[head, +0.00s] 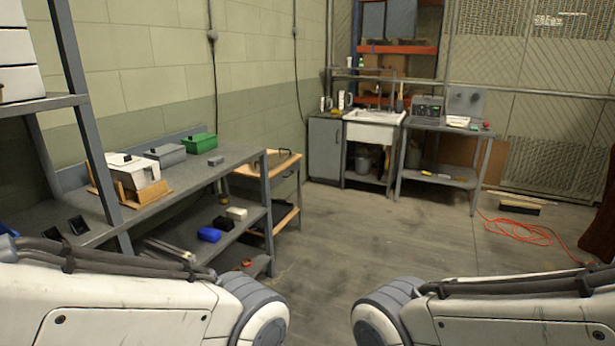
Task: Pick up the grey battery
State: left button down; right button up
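A small grey block (215,160), which looks like the grey battery, lies on the grey workbench (240,152) at the left, near its far end. It is to the right of a green case (199,141) and a larger grey case (165,154). Blocks of similar size, blue (209,234), black (223,223) and white (236,213), lie on the shelf below. Both of my arms show at the bottom of the head view, well short of the bench's far end. Neither gripper is in view.
A white box in a wooden holder (148,194) stands on the bench, behind a grey upright post (72,65). A wooden-topped table (290,162) stands beyond the bench. An orange cord (520,230) lies on the right floor. The middle floor is clear.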

aim_at(217, 160)
jog(key=z, duration=0.4)
jog(key=i, duration=2.9)
jog(key=u, duration=1.4)
jog(key=i, duration=0.8)
jog(key=u, duration=1.1)
jog(key=i, duration=0.2)
jog(key=u, duration=0.05)
